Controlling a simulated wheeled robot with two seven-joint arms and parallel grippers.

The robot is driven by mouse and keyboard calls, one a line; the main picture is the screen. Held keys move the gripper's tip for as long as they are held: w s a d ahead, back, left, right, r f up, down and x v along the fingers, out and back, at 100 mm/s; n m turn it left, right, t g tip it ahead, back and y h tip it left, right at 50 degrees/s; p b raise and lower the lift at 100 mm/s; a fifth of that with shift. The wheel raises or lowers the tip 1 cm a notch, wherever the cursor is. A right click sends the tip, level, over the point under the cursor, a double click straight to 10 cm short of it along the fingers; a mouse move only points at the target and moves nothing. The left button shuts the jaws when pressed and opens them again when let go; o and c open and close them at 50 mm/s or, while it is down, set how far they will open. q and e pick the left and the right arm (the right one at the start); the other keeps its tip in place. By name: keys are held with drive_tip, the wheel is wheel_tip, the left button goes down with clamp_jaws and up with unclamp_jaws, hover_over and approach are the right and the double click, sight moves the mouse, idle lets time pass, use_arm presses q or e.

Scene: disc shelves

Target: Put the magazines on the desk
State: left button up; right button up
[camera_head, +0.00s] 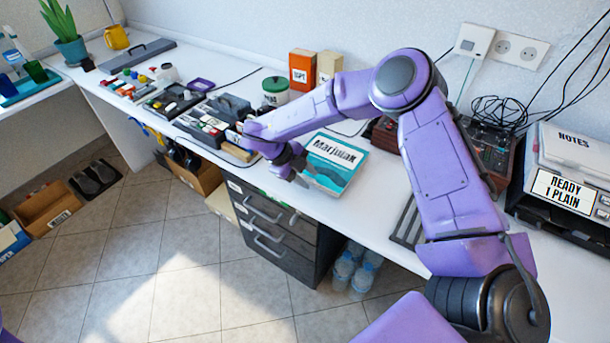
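A teal and white magazine with "Marjulak" on its cover (332,162) is at the front part of the white desk (385,205), left of my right forearm. I cannot tell whether it lies fully on the desk or is held a little above it. My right gripper (296,172) is at the magazine's left edge, its dark fingers touching or overlapping that edge in the picture. The finger gap is too small to judge, so I cannot tell whether it grips the magazine. My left gripper is out of view. No other magazine can be made out clearly.
Left of the gripper are black organizers (215,118) with small items. Behind stand orange and tan boxes (303,68) and a green-lidded jar (275,90). A dark electronic device (490,150) and a document tray (570,165) stand right. Dark drawers (270,225) are below.

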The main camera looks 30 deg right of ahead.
drive_tip(key=shift+r, duration=0.1)
drive_tip(key=v, duration=1.2)
drive_tip(key=shift+b, duration=0.4)
